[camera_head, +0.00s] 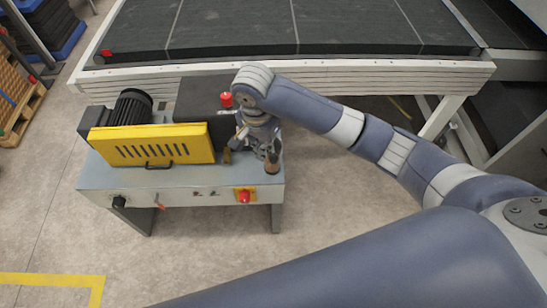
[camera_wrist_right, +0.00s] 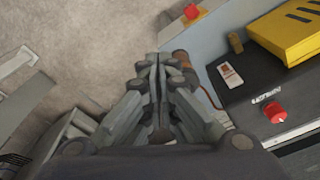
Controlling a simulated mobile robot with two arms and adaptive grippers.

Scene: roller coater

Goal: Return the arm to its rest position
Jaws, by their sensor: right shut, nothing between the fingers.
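My right arm reaches across from the right in the head view. Its gripper (camera_head: 268,148) is over the right end of the roller coater (camera_head: 180,182). In the right wrist view the fingers (camera_wrist_right: 156,64) are together, with nothing seen between them. A brown cylinder (camera_wrist_right: 181,60) shows just beside the fingertips, partly hidden by them; it also shows in the head view (camera_head: 272,163). I cannot tell whether the fingers touch it. My left gripper is not in view.
The coater carries a yellow guard (camera_head: 150,144), a black motor (camera_head: 131,107), a red knob (camera_head: 226,99) and a red front button (camera_head: 244,197). A long black-topped conveyor (camera_head: 240,30) stands behind. Bare floor (camera_head: 335,210) lies right of the coater.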

